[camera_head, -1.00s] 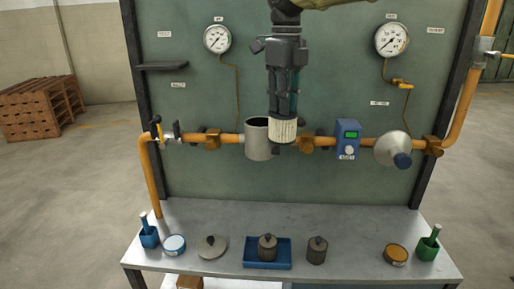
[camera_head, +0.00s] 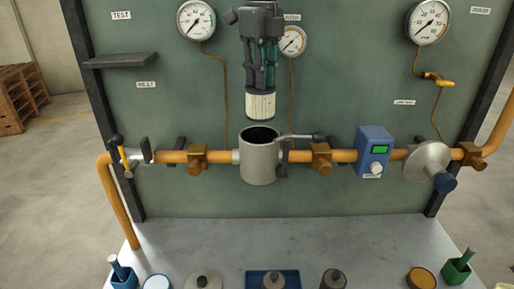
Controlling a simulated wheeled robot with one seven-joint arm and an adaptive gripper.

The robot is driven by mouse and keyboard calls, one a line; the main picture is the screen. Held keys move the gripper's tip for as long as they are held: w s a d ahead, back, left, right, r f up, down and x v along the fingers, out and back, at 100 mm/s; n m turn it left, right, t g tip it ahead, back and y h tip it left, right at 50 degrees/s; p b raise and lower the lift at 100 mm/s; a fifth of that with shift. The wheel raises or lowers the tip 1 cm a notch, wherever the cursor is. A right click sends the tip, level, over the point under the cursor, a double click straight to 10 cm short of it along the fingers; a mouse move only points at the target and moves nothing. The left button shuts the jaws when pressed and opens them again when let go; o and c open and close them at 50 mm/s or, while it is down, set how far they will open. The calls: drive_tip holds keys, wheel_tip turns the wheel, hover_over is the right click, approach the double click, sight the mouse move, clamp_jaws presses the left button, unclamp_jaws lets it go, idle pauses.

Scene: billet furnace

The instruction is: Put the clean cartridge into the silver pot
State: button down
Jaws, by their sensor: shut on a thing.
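The clean cartridge (camera_head: 261,106) is a cream-white ribbed cylinder. My gripper (camera_head: 261,88) is shut on its upper part and holds it upright, pointing down. The silver pot (camera_head: 259,164) is an open-topped grey cylinder set in the orange pipe line, its dark opening facing up. The cartridge hangs above the pot's opening in the picture, with a visible gap between its lower end and the rim. I cannot tell exactly how well it lines up in depth. A lever-like clamp (camera_head: 298,137) sits at the right of the pot's rim.
A blue box with a green display (camera_head: 375,152) and a silver dome (camera_head: 427,161) are on the pipe to the right. A valve (camera_head: 122,155) is at the left. A dark shelf (camera_head: 120,60) juts from the panel. Lids, tins and a blue tray (camera_head: 259,282) line the bench front.

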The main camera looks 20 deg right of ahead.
sight(260, 121)
drive_tip(key=f, duration=0.1)
drive_tip(key=s+f, duration=0.1)
drive_tip(key=f, duration=0.2)
drive_tip(key=w+f, duration=0.1)
drive_tip(key=f, duration=0.1)
drive_tip(key=f+p, duration=0.1)
drive_tip(key=shift+w+a+f, duration=0.15)
drive_tip(key=shift+w+f, duration=0.1)
drive_tip(key=shift+w, duration=0.15)
drive_tip(key=f, duration=0.1)
drive_tip(key=s+f, duration=0.1)
drive_tip(key=f, duration=0.1)
drive_tip(key=shift+f+p, duration=0.3)
drive_tip(key=shift+p, duration=0.05)
drive_tip(key=shift+w+f, duration=0.25)
drive_tip(key=shift+f, duration=0.8)
drive_tip(key=shift+s+f+p, duration=0.2)
drive_tip(key=shift+f+p, duration=0.15)
drive_tip(key=shift+f, duration=0.6)
drive_tip(key=shift+w+f, duration=0.15)
drive_tip(key=shift+f, duration=0.45)
